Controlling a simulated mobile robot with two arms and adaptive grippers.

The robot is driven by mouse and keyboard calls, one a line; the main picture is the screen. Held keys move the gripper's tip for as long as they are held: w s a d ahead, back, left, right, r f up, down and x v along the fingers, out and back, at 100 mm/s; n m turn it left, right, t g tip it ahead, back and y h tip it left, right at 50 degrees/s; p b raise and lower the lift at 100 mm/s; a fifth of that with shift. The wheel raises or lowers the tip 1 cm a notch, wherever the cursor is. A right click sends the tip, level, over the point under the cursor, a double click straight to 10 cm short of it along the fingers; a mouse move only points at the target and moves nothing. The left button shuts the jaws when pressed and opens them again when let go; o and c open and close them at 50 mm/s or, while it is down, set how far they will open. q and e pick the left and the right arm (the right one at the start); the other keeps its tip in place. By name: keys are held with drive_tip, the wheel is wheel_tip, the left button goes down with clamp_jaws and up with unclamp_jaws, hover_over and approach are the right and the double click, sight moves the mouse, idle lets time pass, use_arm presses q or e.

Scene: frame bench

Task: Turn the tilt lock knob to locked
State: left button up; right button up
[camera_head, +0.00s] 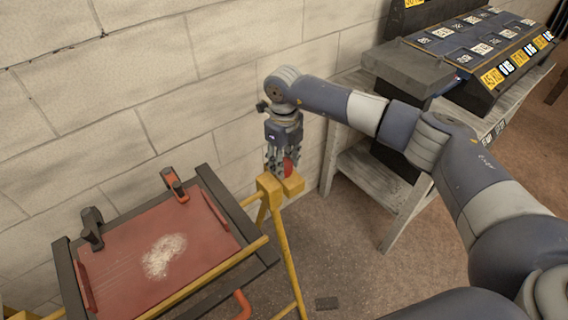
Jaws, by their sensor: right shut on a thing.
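A small red knob (289,168) shows at the top of the yellow frame (292,187), at its back right corner. My right gripper (281,163) points down at this corner and is shut on the red knob, its fingers partly covering it. The knob's exact turn angle and any lock mark cannot be made out. Beside it the frame carries a tilted red panel (115,263) with dark rails and a pale worn patch. My left gripper is not in view.
A block wall (150,80) stands close behind the frame. A grey bench (375,190) with a dark sloped rack of labelled slots is at the back right. Orange and black clamps sit on the panel's far edge. Brown floor lies open between frame and bench.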

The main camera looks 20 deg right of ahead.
drive_tip(key=m+b, duration=0.1)
drive_tip(key=m, duration=0.2)
drive_tip(key=shift+m, duration=0.4)
drive_tip(key=m, duration=0.3)
drive_tip(key=shift+m+b, duration=0.3)
drive_tip(key=shift+b, duration=0.05)
drive_tip(key=m, duration=0.6)
drive_tip(key=shift+b, duration=0.3)
drive_tip(key=m, duration=0.6)
drive_tip(key=shift+r+m, duration=0.1)
drive_tip(key=shift+m, duration=0.3)
drive_tip(key=m+p, duration=0.1)
drive_tip(key=m, duration=0.5)
drive_tip(key=shift+m, duration=0.3)
drive_tip(key=o, duration=1.1)
drive_tip(key=shift+c, duration=0.2)
